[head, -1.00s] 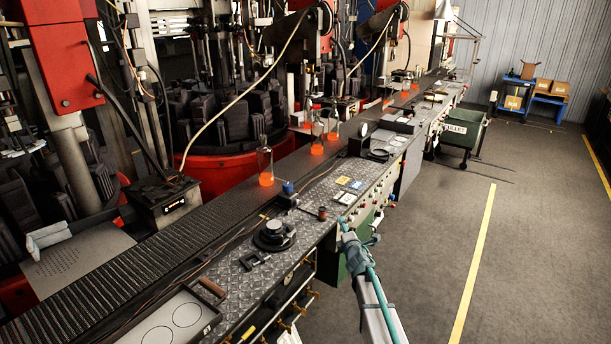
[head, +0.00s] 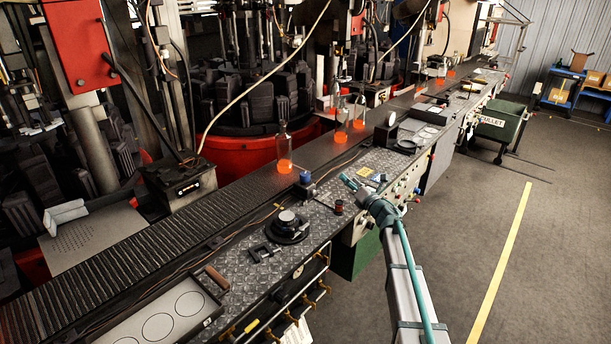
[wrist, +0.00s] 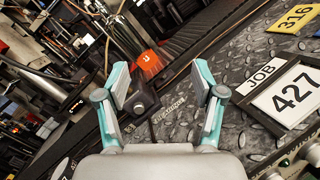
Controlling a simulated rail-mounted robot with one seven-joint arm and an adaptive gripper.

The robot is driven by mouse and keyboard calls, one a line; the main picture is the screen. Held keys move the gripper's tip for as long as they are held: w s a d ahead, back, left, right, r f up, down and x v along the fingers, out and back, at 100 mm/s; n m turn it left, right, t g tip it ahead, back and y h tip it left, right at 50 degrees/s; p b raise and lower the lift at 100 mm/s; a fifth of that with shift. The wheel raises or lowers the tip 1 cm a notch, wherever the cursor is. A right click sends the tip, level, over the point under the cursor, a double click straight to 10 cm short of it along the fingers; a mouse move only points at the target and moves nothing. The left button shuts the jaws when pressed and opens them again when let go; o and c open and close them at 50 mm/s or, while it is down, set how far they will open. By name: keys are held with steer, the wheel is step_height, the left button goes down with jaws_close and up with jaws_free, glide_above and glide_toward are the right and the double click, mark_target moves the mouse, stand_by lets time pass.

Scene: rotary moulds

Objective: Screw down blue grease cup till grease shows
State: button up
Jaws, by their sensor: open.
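The blue grease cup (head: 305,177) sits on a small dark block at the conveyor-side edge of the tread-plate bench (head: 330,225). My gripper (head: 350,182) is over the bench, to the right of the cup and apart from it. In the wrist view its two teal fingers (wrist: 161,70) are spread wide with nothing held. A dark block (wrist: 143,102) shows between and beyond them, nearer the left finger. I cannot make out the cup's blue or any grease there.
Bottles with glowing orange bases (head: 284,150) stand on the conveyor (head: 225,200) behind the cup. A black round fixture (head: 288,225) and a small red-and-black part (head: 338,207) are on the bench nearby. A JOB 427 card (wrist: 290,95) lies right of my fingers.

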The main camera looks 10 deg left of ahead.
mark_target(305, 174)
steer(key=a+n+g+y, duration=0.2)
steer(key=n+g, duration=0.1)
steer(key=n, duration=0.1)
steer(key=a+n+g+y, duration=0.1)
steer(key=a+n+g, duration=0.2)
steer(key=n, duration=0.2)
steer(key=s+a+n+g+y, duration=0.1)
steer(key=a+n+g+y, duration=0.1)
steer(key=n+g, duration=0.1)
steer(key=shift+a+n+y, duration=0.15)
steer(key=shift+n+y, duration=0.15)
steer(key=shift+n, duration=0.5)
steer(key=shift+a, duration=0.25)
steer(key=p+x, duration=0.4)
steer(key=x, duration=0.4)
steer(key=shift+a+r, duration=0.1)
steer(key=shift+a, duration=0.2)
steer(key=shift+p+x, duration=0.35)
steer(key=shift+x, duration=0.5)
steer(key=c, duration=1.2)
steer(key=shift+o, duration=0.2)
steer(key=shift+f, duration=0.2)
